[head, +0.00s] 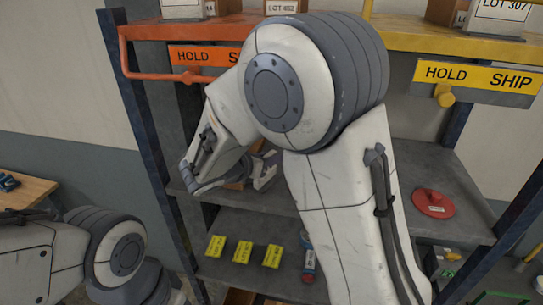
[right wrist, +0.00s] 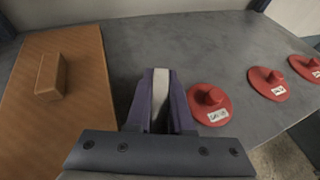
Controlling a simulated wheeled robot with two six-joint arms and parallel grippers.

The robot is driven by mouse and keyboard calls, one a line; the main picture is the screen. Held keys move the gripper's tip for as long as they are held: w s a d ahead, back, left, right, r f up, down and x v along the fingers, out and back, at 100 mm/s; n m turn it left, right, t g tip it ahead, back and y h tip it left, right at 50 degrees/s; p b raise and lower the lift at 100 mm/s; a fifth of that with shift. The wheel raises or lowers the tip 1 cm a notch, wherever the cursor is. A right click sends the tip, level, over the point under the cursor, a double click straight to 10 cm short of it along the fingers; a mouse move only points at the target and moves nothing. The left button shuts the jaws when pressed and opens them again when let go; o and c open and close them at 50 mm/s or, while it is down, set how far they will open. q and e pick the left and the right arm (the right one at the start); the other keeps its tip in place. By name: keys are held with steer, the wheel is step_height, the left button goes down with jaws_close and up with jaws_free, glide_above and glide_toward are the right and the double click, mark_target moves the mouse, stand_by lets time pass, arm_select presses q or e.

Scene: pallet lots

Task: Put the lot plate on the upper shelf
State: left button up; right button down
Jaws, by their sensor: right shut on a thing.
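My right gripper (right wrist: 160,72) is shut on a pale, thin thing (right wrist: 160,90) seen edge-on between its purple fingers, over a grey shelf. Its face is hidden, so I cannot tell whether it is the lot plate. In the head view my right arm covers most of that gripper. The upper shelf (head: 408,40) runs along the top, with an orange left part and a yellow right part. An orange HOLD sign (head: 195,56) and a yellow HOLD SHIP sign (head: 475,77) hang below it. My left gripper is out of view.
Red knobbed discs with white labels (right wrist: 210,103) lie right of my right gripper; one shows in the head view (head: 434,203). A brown block with a handle (right wrist: 70,110) lies left. Labelled boxes (head: 285,6) stand on the upper shelf. Yellow tags (head: 243,252) lie below.

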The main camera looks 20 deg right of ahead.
steer(key=shift+f, duration=0.2)
steer(key=c, duration=0.8)
jaws_free()
steer(key=shift+r, duration=0.1)
steer(key=shift+r, duration=0.1)
steer(key=shift+a+r, duration=0.1)
steer(key=shift+r, duration=0.05)
steer(key=b+v, duration=0.4)
steer(key=v, duration=0.7)
steer(key=s+a+f+m+g+y, duration=0.3)
steer(key=s+f+m+y, duration=0.3)
steer(key=s, duration=0.5)
steer(key=s+a+f+m+g+y, duration=0.4)
steer(key=s+f+m, duration=0.4)
steer(key=s+m, duration=0.3)
steer(key=shift+s+a+f+y, duration=0.4)
steer(key=shift+s+a+y, duration=0.2)
steer(key=shift+y, duration=0.5)
